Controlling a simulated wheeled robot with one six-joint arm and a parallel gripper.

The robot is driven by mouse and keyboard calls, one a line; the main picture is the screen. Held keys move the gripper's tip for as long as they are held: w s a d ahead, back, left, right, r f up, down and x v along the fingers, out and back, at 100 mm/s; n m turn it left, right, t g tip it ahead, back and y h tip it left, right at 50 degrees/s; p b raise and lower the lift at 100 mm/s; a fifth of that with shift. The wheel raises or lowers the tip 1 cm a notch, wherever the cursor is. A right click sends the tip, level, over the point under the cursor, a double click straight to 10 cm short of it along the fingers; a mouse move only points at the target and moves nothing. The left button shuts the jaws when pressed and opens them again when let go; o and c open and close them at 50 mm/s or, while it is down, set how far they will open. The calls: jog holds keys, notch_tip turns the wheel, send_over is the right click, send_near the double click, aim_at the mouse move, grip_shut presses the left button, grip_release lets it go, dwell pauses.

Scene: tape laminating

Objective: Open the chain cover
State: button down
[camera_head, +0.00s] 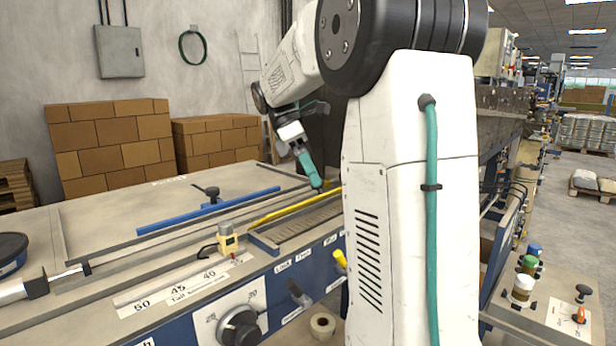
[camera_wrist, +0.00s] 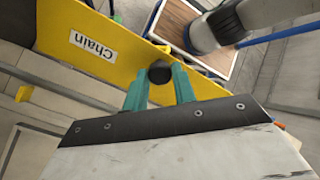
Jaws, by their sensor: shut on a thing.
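The yellow chain cover (camera_wrist: 95,45) fills the upper left of the wrist view, with a white label reading "Chain", seen upside down. A black round knob (camera_wrist: 160,72) sits at the cover's edge. The teal fingers of my gripper (camera_wrist: 160,88) are on either side of this knob and shut on it. In the head view the cover shows as a thin yellow strip (camera_head: 285,210) along the machine top, beside a grey recessed channel (camera_head: 305,226). My gripper (camera_head: 318,188) is at the strip's far right end, with its fingertips partly hard to make out.
A blue bar with a black knob (camera_head: 208,208) lies on the table top to the left. A small yellow-beige device (camera_head: 228,240) stands near the channel's left end. A dial (camera_head: 240,328) and a tape roll (camera_head: 322,324) are at the front. Stacked boxes (camera_head: 115,145) stand behind.

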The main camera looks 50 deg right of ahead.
jog(key=shift+w, duration=0.15)
dwell(0.3)
jog(key=c, duration=1.1)
grip_release()
jog(key=shift+c, duration=0.2)
